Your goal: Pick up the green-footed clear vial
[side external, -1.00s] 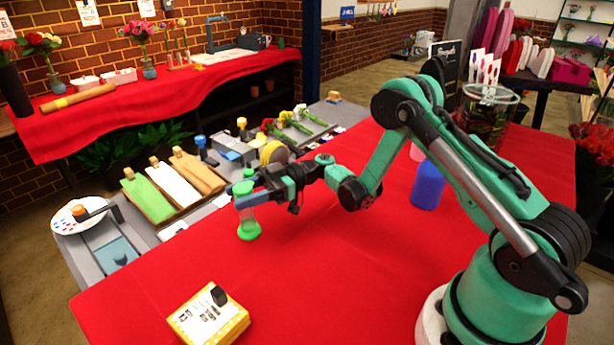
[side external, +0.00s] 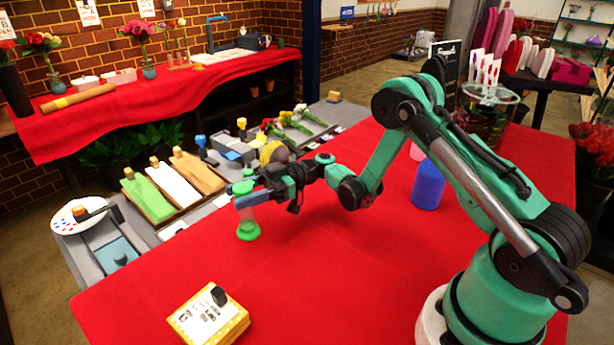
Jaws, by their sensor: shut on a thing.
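The clear vial (side external: 246,218) stands upright on the red tablecloth, near the table's left edge. It has a green foot (side external: 248,232) and a green top, and its foot appears to rest on the cloth. My gripper (side external: 246,198) reaches in from the right and is shut on the vial's upper part. The fingers hide some of the vial's middle.
A yellow box with a white label (side external: 208,317) sits at the table's front. A blue cylinder (side external: 428,185) stands near my arm. A grey bench (side external: 150,243) with green, white and brown wraps lies beyond the left edge. Red cloth (side external: 320,270) in front is clear.

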